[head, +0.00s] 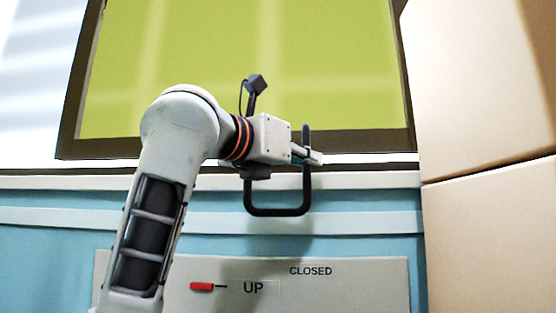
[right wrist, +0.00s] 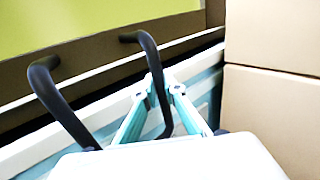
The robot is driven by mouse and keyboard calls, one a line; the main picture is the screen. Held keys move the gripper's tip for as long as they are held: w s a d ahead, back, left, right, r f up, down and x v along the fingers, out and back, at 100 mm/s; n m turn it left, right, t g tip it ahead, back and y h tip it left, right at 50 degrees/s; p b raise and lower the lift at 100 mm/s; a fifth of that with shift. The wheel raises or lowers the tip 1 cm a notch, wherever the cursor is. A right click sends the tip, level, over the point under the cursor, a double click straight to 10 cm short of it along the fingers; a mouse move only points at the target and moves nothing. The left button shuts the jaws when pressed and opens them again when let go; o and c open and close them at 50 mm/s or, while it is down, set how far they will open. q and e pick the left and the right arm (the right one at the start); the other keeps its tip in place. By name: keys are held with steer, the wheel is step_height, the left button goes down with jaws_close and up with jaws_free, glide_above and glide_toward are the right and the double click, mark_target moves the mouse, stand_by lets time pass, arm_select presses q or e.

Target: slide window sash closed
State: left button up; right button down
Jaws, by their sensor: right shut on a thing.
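The window sash (head: 350,146) has a dark brown frame around a yellow-green pane (head: 330,60); its bottom rail lies just above the white sill (head: 370,181). A black U-shaped handle (head: 278,212) is on the sash's lower part; it also shows in the right wrist view (right wrist: 72,118). My right gripper (head: 312,156) is shut on the handle's right leg. In the right wrist view its teal fingers (right wrist: 161,90) stand on either side of that leg. A dark strip shows between rail and sill; I cannot tell how deep it is. My left gripper is out of view.
Stacked tan boxes (head: 490,90) stand close on the right, also in the right wrist view (right wrist: 275,105). Below the sill is a blue wall (head: 60,240) with a pale panel (head: 350,290) marked "UP" and "CLOSED" and a red marker (head: 202,287).

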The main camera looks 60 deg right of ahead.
steer(key=shift+s, duration=0.15)
stand_by(0.3)
steer(key=c, duration=2.1)
jaws_free()
steer(key=shift+d, duration=0.1)
steer(key=shift+s+d, duration=0.1)
steer(key=shift+s, duration=0.1)
steer(key=shift+w+a, duration=0.2)
steer(key=shift+a, duration=0.15)
steer(key=a, duration=0.7)
steer(key=shift+w, duration=0.3)
steer(key=shift+d, duration=0.1)
